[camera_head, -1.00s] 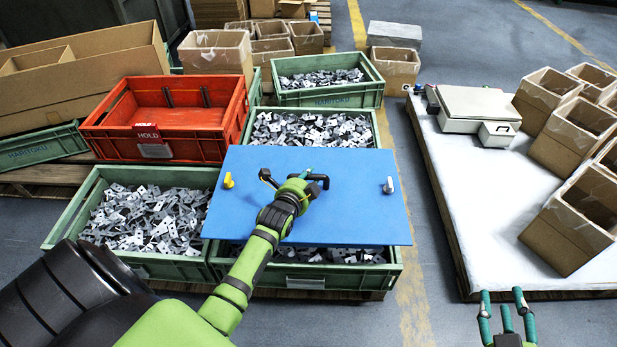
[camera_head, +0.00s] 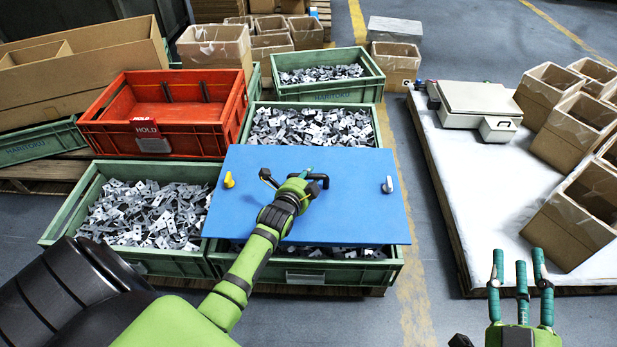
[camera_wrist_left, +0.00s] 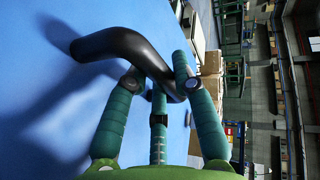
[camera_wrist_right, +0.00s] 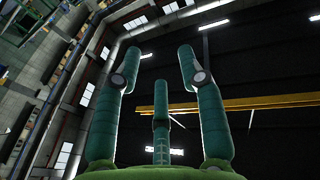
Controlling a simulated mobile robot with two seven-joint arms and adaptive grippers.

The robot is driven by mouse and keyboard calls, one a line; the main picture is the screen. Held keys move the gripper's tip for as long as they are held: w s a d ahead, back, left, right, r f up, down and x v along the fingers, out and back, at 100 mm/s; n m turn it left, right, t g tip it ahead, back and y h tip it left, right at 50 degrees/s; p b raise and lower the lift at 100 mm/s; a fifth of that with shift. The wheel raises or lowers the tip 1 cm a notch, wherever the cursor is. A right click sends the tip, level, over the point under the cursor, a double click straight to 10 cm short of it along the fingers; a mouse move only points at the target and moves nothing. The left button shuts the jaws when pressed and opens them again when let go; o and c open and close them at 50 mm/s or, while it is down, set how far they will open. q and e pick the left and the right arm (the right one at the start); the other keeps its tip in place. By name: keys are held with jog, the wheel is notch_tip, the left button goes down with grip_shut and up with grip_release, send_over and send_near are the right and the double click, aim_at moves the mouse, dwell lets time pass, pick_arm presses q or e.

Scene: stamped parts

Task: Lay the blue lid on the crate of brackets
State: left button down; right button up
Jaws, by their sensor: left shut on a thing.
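The blue lid (camera_head: 350,205) is a flat panel with a yellow knob at its left, a grey knob at its right and a black handle (camera_head: 318,180) in the middle. It lies over the front middle green crate of brackets (camera_head: 300,274), whose brackets show along the front edge. I cannot tell whether the lid touches the rim. My left gripper (camera_head: 298,188) is shut on the black handle, which also shows between its fingers in the left wrist view (camera_wrist_left: 125,48). My right gripper (camera_head: 521,272) is open and empty at the lower right, over the floor by the white-topped pallet.
An open green crate of brackets (camera_head: 48,228) stands left of the lid, and another (camera_head: 381,135) behind it. A red HOLD crate (camera_head: 152,146) is at the back left. The white-topped pallet (camera_head: 480,190) at right carries a scale and cardboard boxes.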

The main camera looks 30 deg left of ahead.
pick_arm(q)
jog(key=shift+f, duration=0.25)
jog(key=shift+f+b, duration=0.4)
jog(key=shift+b, duration=0.15)
jog(key=shift+f+b, duration=0.4)
jog(key=shift+f, duration=0.55)
pick_arm(e)
jog(key=s+a+r+n+t+y, duration=0.1)
jog(key=s+r+n+t+y, duration=0.1)
jog(key=s+r+t+y, duration=0.4)
jog(key=shift+s+a+r+n+y, duration=0.35)
jog(key=shift+s+r, duration=0.45)
jog(key=shift+r, duration=1.7)
pick_arm(q)
jog(key=shift+p, duration=0.45)
pick_arm(e)
jog(key=shift+d+r, duration=0.1)
jog(key=shift+r, duration=0.6)
pick_arm(q)
jog(key=shift+f+b, duration=2)
jog(key=shift+f, duration=0.6)
pick_arm(e)
jog(key=shift+f, duration=2)
pick_arm(q)
jog(key=c, duration=1)
grip_release()
jog(key=shift+o, duration=0.2)
jog(key=v, duration=0.8)
